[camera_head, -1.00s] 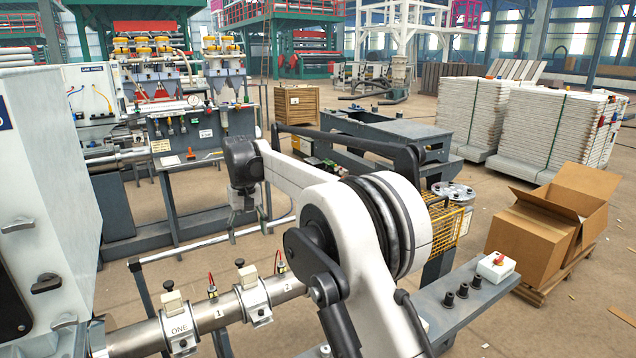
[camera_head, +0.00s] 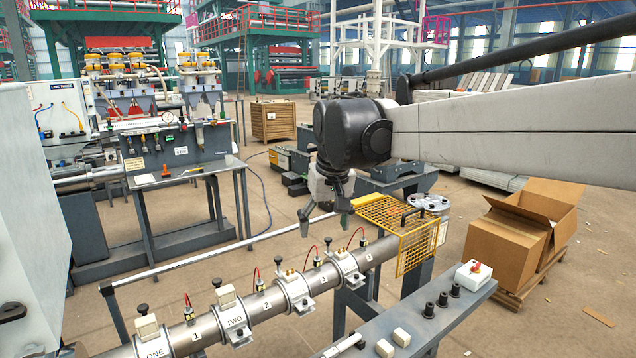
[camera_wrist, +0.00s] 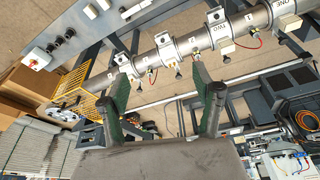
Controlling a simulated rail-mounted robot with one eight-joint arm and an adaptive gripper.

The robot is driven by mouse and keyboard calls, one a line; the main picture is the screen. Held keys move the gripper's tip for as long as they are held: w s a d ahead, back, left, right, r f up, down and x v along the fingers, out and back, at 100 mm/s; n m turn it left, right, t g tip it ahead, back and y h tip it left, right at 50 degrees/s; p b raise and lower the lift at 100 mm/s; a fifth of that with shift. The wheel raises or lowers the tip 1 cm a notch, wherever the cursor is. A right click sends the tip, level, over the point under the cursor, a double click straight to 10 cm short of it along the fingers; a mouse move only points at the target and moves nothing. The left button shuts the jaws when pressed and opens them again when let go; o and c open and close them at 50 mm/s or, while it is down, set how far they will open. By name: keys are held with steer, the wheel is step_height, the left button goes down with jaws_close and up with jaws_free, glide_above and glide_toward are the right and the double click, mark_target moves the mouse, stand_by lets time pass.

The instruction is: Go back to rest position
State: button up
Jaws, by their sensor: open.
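My gripper (camera_head: 323,212) hangs from my arm in the head view, pointing down, above and behind the far part of the extruder barrel (camera_head: 262,308). Its fingers are spread apart with nothing between them. In the wrist view my gripper (camera_wrist: 162,95) shows two green-padded fingers, wide apart and empty. The barrel (camera_wrist: 180,48) crosses the upper part of that view, beyond the fingertips. It carries clamp bands, one marked TWO (camera_head: 234,322), and red-wired sensors.
A yellow mesh guard (camera_head: 416,243) stands at the barrel's far end, near my gripper. A grey rail (camera_head: 425,312) with a red-knobbed white box (camera_head: 473,273) runs at right. An open cardboard box (camera_head: 515,240) sits beyond. A workbench (camera_head: 185,177) stands at left.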

steer(key=s+d+f+m+t, duration=0.1)
steer(key=s+d+m+t, duration=0.1)
steer(key=s+d, duration=1)
steer(key=s+d+f, duration=0.2)
steer(key=s+f, duration=0.1)
steer(key=s, duration=0.2)
steer(key=s+d+f+m+t, duration=0.1)
steer(key=s+d+f, duration=0.1)
steer(key=s, duration=0.3)
steer(key=s+d+f+t+h, duration=0.1)
steer(key=s+d+f, duration=0.1)
steer(key=s+f, duration=0.2)
steer(key=shift+s+d+f+m, duration=0.2)
steer(key=shift+s+d+m, duration=0.1)
steer(key=shift+s, duration=0.4)
steer(key=shift+a, duration=0.15)
